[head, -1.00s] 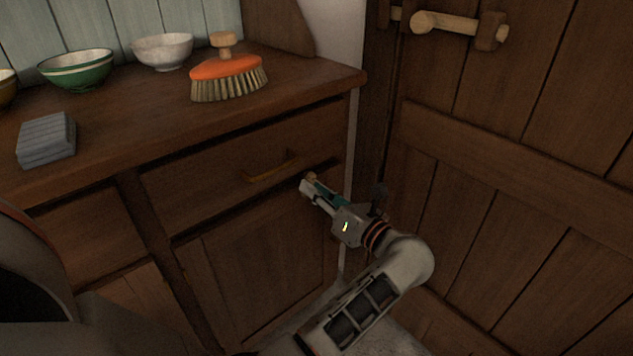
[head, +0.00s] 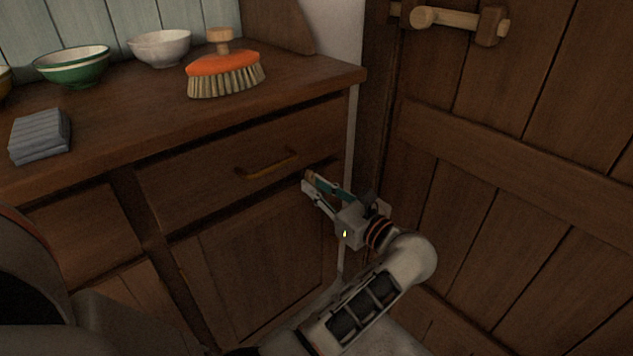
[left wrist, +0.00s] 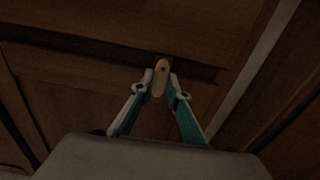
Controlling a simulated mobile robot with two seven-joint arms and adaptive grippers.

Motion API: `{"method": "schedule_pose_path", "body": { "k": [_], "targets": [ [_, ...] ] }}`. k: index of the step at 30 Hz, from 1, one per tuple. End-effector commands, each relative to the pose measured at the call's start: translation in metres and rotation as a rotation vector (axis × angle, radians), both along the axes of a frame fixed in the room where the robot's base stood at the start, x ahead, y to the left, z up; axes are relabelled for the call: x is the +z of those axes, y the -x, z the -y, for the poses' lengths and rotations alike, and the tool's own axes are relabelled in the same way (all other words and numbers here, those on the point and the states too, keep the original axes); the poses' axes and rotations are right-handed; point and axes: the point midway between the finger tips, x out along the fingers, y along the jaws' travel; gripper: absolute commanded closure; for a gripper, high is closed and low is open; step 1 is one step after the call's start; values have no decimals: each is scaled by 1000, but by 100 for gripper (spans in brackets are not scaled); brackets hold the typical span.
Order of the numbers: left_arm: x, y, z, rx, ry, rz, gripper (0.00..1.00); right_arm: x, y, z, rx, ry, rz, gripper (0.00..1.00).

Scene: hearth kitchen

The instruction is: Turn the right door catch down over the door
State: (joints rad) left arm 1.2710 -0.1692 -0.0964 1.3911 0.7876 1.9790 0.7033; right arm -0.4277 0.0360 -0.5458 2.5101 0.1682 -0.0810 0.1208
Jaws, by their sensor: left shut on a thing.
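The right door catch (left wrist: 160,78) is a small pale wooden oblong, standing nearly upright in the left wrist view, tilted slightly. It sits below the drawer, by the top of the cupboard door (head: 255,275). My left gripper (head: 308,183) is at the catch, its two teal-lined fingers closed on the catch's sides; the fingertips also show in the left wrist view (left wrist: 160,85). In the head view the fingers hide most of the catch. How far it overlaps the door I cannot tell. My right gripper is not in view.
A drawer with a curved handle (head: 268,165) is just above. The worktop holds an orange brush (head: 224,66), a green bowl (head: 72,68), a white bowl (head: 160,48) and a grey folded cloth (head: 40,136). A large plank door (head: 520,150) stands close on the right.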

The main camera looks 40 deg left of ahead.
Motion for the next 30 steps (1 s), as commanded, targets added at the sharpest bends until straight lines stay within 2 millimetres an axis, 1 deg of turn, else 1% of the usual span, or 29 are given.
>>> {"method": "schedule_pose_path", "body": {
  "k": [8,9,10,11,19,22,26,30],
  "targets": [
    [0,0,1,-1,2,2,100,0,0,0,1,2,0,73],
    [0,0,1,-1,2,2,77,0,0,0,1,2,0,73],
    [0,0,1,-1,2,2,69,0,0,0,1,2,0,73],
    [0,0,1,-1,1,2,68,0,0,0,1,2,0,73],
    [0,0,0,0,1,1,68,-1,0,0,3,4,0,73],
    [0,0,4,-1,2,0,68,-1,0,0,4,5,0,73],
    [-1,1,18,-2,4,1,68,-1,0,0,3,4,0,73],
    [-1,3,42,-3,4,0,68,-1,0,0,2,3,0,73]
  ]
}}
